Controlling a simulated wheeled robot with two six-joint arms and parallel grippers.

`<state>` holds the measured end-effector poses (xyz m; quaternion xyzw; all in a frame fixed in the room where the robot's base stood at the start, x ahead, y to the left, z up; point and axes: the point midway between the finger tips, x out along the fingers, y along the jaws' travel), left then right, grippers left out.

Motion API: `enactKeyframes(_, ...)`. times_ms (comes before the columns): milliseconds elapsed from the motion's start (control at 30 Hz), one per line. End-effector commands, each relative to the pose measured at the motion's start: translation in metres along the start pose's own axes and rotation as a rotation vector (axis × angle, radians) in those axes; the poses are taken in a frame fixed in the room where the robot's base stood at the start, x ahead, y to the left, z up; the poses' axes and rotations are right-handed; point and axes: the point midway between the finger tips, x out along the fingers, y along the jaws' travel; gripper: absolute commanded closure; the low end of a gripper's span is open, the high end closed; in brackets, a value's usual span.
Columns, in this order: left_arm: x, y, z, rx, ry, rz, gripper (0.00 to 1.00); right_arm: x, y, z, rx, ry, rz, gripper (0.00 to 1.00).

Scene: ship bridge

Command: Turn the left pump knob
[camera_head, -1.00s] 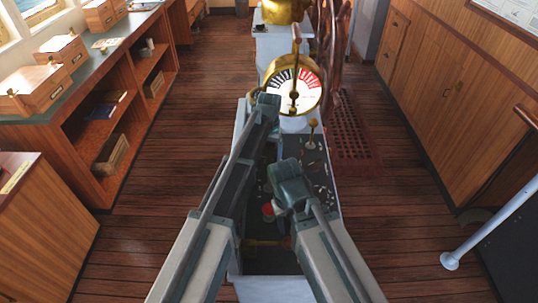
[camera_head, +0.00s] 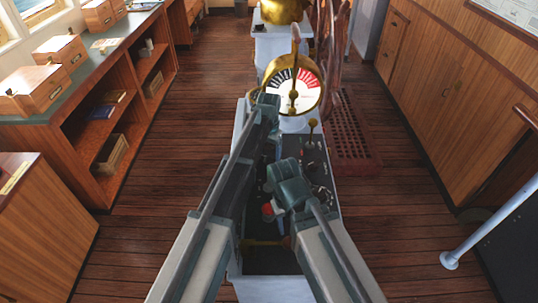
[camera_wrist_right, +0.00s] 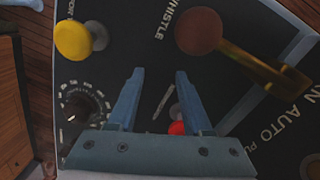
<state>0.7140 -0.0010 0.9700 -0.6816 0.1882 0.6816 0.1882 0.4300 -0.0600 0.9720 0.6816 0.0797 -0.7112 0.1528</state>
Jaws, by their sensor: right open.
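In the right wrist view my right gripper (camera_wrist_right: 160,74) is open and empty, its two fingers over a dark control panel (camera_wrist_right: 140,48). A black round knob with a dial scale (camera_wrist_right: 76,111) is left of the fingers. Another dark round knob (camera_wrist_right: 312,166) is cut off at the lower right, near the lettering "AUTO PU". I cannot tell which is the left pump knob. In the head view the right arm reaches over the console panel (camera_head: 318,172), and its fingers are hard to make out. My left gripper is hidden behind its arm.
Close to the fingers are a yellow knob (camera_wrist_right: 74,39), a brown ball-ended brass lever (camera_wrist_right: 198,31) and a red button (camera_wrist_right: 177,128). A brass telegraph dial (camera_head: 292,85) stands beyond the panel.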

Motion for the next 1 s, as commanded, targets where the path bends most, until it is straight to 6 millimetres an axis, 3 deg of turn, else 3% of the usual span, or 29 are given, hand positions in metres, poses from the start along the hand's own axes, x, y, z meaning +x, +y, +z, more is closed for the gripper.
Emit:
enactKeyframes(133, 0.000, 0.000, 0.000, 0.003, 0.000, 0.000, 0.78, 0.000, 0.000, 0.000, 0.000, 0.000, 0.000, 0.50)
enactKeyframes(167, 0.000, 0.000, 0.000, 0.003, 0.000, 0.000, 0.17, 0.000, 0.000, 0.000, 0.000, 0.000, 0.000, 0.50)
enactKeyframes(200, 0.000, 0.000, 0.000, 0.003, 0.000, 0.000, 0.10, 0.000, 0.000, 0.000, 0.000, 0.000, 0.000, 0.50)
enactKeyframes(667, -0.005, 0.000, 0.000, 0.000, 0.000, 0.000, 0.10, -0.005, 0.001, 0.000, 0.000, 0.000, 0.000, 0.50)
enactKeyframes(1000, -0.042, 0.000, 0.000, 0.000, 0.000, 0.000, 0.10, -0.042, 0.004, 0.003, -0.001, 0.000, 0.000, 0.50)
